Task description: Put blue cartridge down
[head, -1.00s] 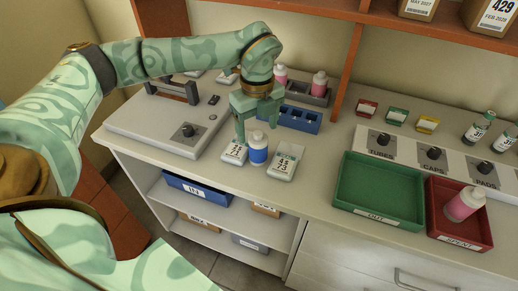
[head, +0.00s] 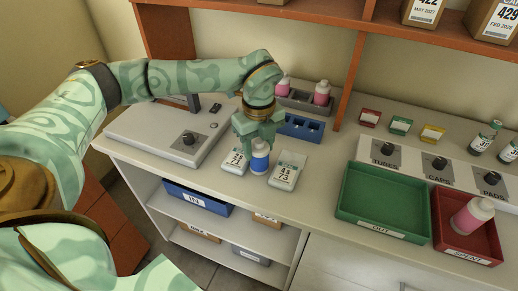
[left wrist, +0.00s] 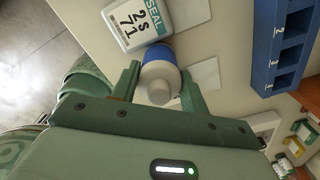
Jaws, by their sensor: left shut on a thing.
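The blue cartridge (head: 260,160), a white-capped bottle with a blue band, is upright on the counter between two white timer-like units, the left unit (head: 235,161) and the right unit (head: 287,172). My left gripper (head: 258,138) is above and around it, shut on it. In the left wrist view the cartridge (left wrist: 158,75) sits between the two fingers (left wrist: 160,88), its white cap toward the camera. Its base is partly hidden there. A blue rack (head: 302,127) with several slots stands just behind the gripper. My right gripper is not in view.
A grey rack (head: 303,99) with pink bottles stands behind the blue rack. A grey device with a knob (head: 165,136) is at the left. An empty green OUT tray (head: 384,203) and a red SPENT tray (head: 468,240) holding a pink bottle (head: 472,216) are at the right.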

